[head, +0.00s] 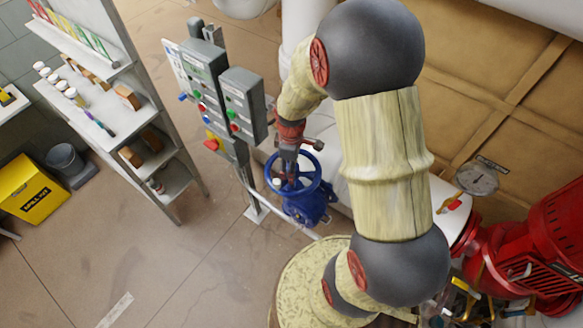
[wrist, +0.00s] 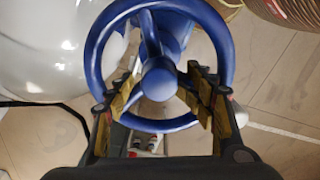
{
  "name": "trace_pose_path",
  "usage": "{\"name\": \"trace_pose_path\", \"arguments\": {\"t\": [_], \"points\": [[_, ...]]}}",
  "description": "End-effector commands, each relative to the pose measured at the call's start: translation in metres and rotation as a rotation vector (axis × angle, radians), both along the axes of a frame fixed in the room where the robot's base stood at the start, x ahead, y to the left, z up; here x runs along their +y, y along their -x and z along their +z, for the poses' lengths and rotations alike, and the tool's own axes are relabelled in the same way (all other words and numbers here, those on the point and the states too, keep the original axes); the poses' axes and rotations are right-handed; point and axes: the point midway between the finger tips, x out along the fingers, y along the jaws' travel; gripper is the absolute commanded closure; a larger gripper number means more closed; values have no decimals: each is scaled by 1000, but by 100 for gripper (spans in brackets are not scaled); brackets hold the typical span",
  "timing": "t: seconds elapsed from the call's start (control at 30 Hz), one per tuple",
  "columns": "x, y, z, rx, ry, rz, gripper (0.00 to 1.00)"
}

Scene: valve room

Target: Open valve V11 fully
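A blue valve handwheel (head: 312,163) is on a blue valve body (head: 312,206) beside the pale pipe in the head view. No V11 tag is readable on it. My gripper (head: 288,178) is at the wheel, coming from above. In the wrist view the blue wheel (wrist: 228,50) fills the upper middle, with its round hub (wrist: 159,84) facing me. My gripper (wrist: 160,92) is open there, with one padded finger on each side of the hub, inside the rim's outline. I cannot tell whether the fingers touch the wheel. The wheel's far side is partly hidden in the head view.
Grey control boxes (head: 242,100) with coloured buttons stand close left of the valve. A shelf unit (head: 100,110) with small items is further left, near a yellow box (head: 34,190). A red motor (head: 535,250) is at lower right.

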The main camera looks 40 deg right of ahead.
Motion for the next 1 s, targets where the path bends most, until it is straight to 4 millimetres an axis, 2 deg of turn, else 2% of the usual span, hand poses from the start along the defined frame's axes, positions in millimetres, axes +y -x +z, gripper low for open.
{"name": "trace_pose_path", "arguments": {"t": [0.03, 0.33, 0.8, 1.0], "points": [[0, 10, -5, 22, -3, 2, 48], [-1, 9, 1, 20, -2, 1, 48], [-1, 2, 55, 5, 0, -1, 48], [0, 1, 67, 2, 1, -2, 48]]}}
